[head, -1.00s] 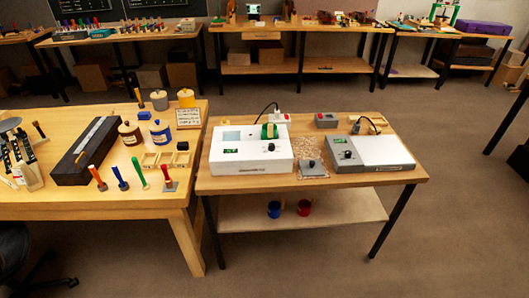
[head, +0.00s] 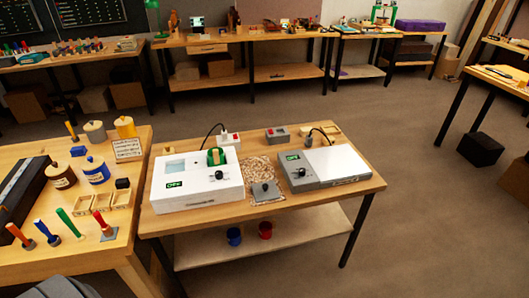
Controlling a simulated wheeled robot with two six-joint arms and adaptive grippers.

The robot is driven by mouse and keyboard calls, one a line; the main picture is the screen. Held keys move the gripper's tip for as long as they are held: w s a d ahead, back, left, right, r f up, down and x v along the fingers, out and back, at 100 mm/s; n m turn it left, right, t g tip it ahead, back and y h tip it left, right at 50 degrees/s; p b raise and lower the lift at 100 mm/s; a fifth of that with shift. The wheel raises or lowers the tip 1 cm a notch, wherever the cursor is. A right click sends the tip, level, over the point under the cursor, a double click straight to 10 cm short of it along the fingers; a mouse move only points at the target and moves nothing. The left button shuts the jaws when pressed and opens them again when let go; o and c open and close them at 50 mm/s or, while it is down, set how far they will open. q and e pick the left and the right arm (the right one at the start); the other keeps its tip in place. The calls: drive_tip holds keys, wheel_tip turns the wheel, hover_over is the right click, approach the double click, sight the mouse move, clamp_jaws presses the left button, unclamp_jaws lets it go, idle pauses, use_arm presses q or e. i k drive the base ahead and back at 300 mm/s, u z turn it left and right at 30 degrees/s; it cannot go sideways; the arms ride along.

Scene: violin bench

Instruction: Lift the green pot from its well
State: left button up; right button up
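The green pot (head: 215,157) sits in the well at the back right of the white bench unit (head: 195,183). Only its upper part shows above the unit's top. The unit has a small display (head: 174,184) reading OFF, a black knob (head: 219,174) and a pale square window (head: 174,167). Neither of my grippers is in view.
A grey plate unit (head: 323,167) stands to the right, with a small grey knob box (head: 265,190) on a speckled mat (head: 262,172) between. A second bench (head: 25,259) adjoins on the left.

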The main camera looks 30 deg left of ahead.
sight(216, 154)
drive_tip(key=z, duration=0.1)
drive_tip(key=i, duration=1.2)
drive_tip(key=u, duration=0.9)
